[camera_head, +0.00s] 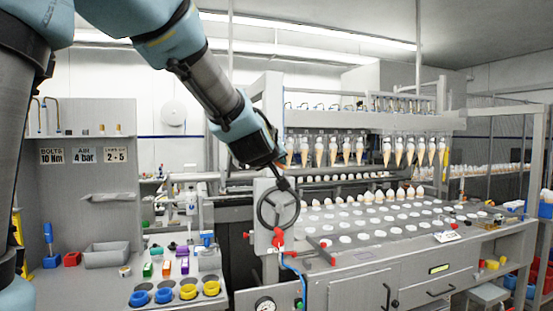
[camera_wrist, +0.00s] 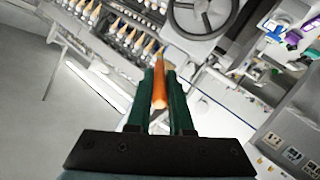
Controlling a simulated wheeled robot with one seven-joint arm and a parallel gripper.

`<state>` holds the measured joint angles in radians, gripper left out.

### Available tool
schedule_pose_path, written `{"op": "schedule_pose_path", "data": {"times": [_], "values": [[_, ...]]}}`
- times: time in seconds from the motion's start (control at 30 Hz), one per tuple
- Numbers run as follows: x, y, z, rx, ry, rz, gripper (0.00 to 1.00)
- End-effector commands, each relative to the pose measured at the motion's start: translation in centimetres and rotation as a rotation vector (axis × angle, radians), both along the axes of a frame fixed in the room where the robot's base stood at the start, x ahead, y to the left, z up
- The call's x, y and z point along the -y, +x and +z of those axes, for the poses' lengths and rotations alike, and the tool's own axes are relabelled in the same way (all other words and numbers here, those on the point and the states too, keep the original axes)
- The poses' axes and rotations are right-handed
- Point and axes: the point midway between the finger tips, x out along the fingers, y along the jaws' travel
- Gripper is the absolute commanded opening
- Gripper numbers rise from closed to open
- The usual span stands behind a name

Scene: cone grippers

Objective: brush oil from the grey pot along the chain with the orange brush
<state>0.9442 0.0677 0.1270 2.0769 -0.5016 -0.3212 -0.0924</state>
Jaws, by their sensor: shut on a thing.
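My gripper (camera_wrist: 160,74) is shut on the orange brush (camera_wrist: 159,88), whose handle lies between the two green fingers in the wrist view. The brush's pale, tapered end points away from the palm. In the head view my gripper (camera_head: 284,182) is in the air in front of the machine, close to the dark handwheel (camera_head: 278,208) in the picture. The brush is too small to make out surely there. I cannot pick out the grey pot for certain among the small grey things on the left bench. I cannot clearly make out the chain either.
The handwheel also shows in the wrist view (camera_wrist: 198,14). Several cones (camera_head: 345,151) hang in rows behind a plate with white round spots (camera_head: 385,225). The left bench holds a grey bin (camera_head: 106,256), blue and yellow rings (camera_head: 187,291) and small coloured blocks.

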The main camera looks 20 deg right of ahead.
Motion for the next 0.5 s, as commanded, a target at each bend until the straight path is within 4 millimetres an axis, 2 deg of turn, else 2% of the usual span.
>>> {"op": "schedule_pose_path", "data": {"times": [0.27, 0.5], "values": [[0.0, 0.5, -0.2, 0.0, 0.0, 0.0, 0.0], [0.3, 2.7, -0.4, 0.002, 0.0, 0.002, 0.0]]}}
